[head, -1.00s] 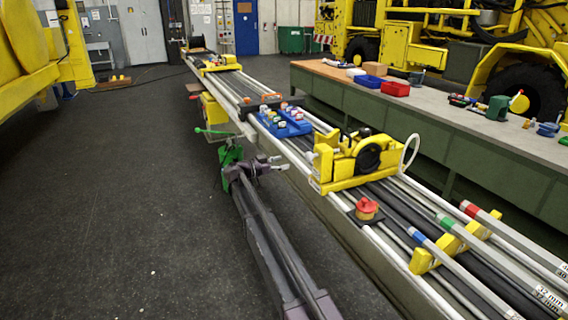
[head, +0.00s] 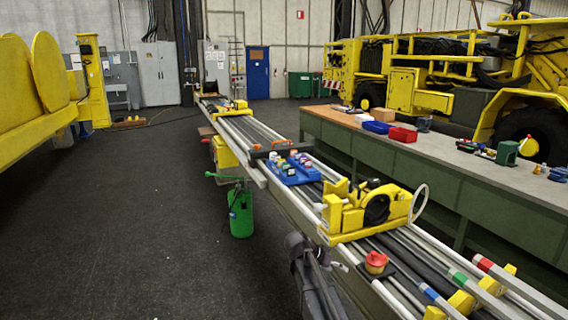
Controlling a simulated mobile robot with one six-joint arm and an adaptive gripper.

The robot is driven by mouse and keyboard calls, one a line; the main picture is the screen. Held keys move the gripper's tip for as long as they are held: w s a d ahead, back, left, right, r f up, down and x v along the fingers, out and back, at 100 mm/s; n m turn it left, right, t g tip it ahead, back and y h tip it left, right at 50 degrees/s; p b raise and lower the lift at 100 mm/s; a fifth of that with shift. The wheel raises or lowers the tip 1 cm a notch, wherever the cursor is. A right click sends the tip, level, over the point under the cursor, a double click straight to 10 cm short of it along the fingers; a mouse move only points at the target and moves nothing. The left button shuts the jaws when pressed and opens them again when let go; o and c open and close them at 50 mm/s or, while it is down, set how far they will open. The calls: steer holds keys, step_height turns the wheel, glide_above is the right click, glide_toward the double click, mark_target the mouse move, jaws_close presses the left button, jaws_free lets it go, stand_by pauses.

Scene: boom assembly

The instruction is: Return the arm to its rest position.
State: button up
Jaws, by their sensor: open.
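My arm (head: 314,285) shows at the lower middle of the head view, dark purple-grey and folded low beside the near side of the long boom assembly (head: 275,205). My gripper (head: 338,266) is small and partly hidden at the arm's upper end, close in the picture to the boom's edge. It is open, and I see nothing held in it.
The boom carries a yellow clamp (head: 350,220), a blue tray (head: 291,172) of small parts and a red knob (head: 375,261). A green workbench (head: 440,178) runs along the right. The dark floor (head: 120,230) on the left is clear.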

steer(key=s+f+n+g+y+p, duration=0.2)
steer(key=s+n+y, duration=0.5)
steer(key=s, duration=1.6)
steer(key=shift+s+f+y+p, duration=0.25)
steer(key=shift+f+y+p, duration=0.15)
steer(key=shift+y, duration=0.8)
steer(key=shift+a, duration=0.15)
